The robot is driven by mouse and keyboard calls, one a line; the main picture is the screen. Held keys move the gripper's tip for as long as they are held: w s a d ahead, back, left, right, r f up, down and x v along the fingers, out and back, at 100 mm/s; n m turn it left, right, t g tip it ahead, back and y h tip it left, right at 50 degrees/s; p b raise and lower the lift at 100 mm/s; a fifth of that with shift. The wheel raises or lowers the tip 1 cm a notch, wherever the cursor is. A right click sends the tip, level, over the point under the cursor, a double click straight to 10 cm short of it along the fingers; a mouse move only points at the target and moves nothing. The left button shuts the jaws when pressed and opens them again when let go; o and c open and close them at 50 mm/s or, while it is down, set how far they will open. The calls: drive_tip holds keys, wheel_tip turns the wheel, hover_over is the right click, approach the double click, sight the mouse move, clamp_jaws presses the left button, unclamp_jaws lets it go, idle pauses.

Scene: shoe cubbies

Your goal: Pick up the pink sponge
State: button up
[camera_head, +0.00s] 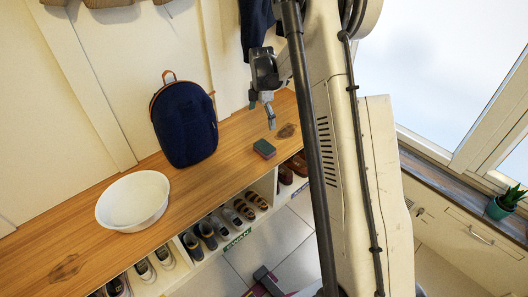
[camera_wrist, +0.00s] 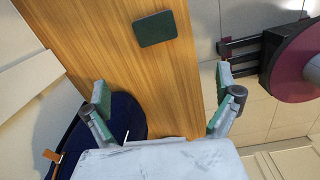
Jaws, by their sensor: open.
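A small block-shaped sponge (camera_head: 264,148) lies flat on the wooden bench top, with a dark green upper face and a thin pinkish side. In the wrist view only the green face of the sponge (camera_wrist: 155,29) shows, near the top centre. The sponge lies beyond the fingertips there.
The wooden bench (camera_head: 85,225) holds a white bowl (camera_head: 133,201) and a navy backpack (camera_head: 185,124), which shows close to one finger in the wrist view (camera_wrist: 125,112). A dark knot (camera_head: 286,131) marks the wood beside the sponge. Shoes fill cubbies below. Dark clothing (camera_head: 257,30) hangs behind my gripper.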

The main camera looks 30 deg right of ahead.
drive_tip(key=n, duration=0.1)
hover_over(263, 147)
wheel_tip(263, 147, down, 6)
drive_tip(key=shift+g, duration=0.3)
drive_tip(key=f+b, duration=0.1)
drive_tip(key=f, duration=0.1)
drive_tip(key=f+b, duration=0.1)
drive_tip(key=f, duration=0.2)
drive_tip(key=f+b, duration=0.1)
drive_tip(key=f, duration=0.2)
drive_tip(key=shift+s+d+f, duration=0.25)
drive_tip(key=shift+s, duration=0.05)
drive_tip(key=f+b, duration=0.1)
drive_tip(key=f, duration=0.2)
drive_tip(key=f+b, duration=0.1)
drive_tip(key=f, duration=0.1)
drive_tip(key=shift+w+a+b, duration=0.25)
drive_tip(key=shift+b, duration=0.05)
drive_tip(key=c, duration=0.9)
drive_tip(key=shift+r, duration=0.15)
drive_tip(key=shift+r+p, duration=0.3)
wheel_tip(263, 147, up, 4)
drive_tip(key=shift+f+p, duration=0.15)
drive_tip(key=shift+p, duration=0.7)
drive_tip(key=s+a+r+p, duration=0.3)
drive_tip(key=a+r, duration=0.3)
drive_tip(key=a, duration=0.5)
drive_tip(key=shift+a+r, duration=0.15)
drive_tip(key=shift+r, duration=0.05)
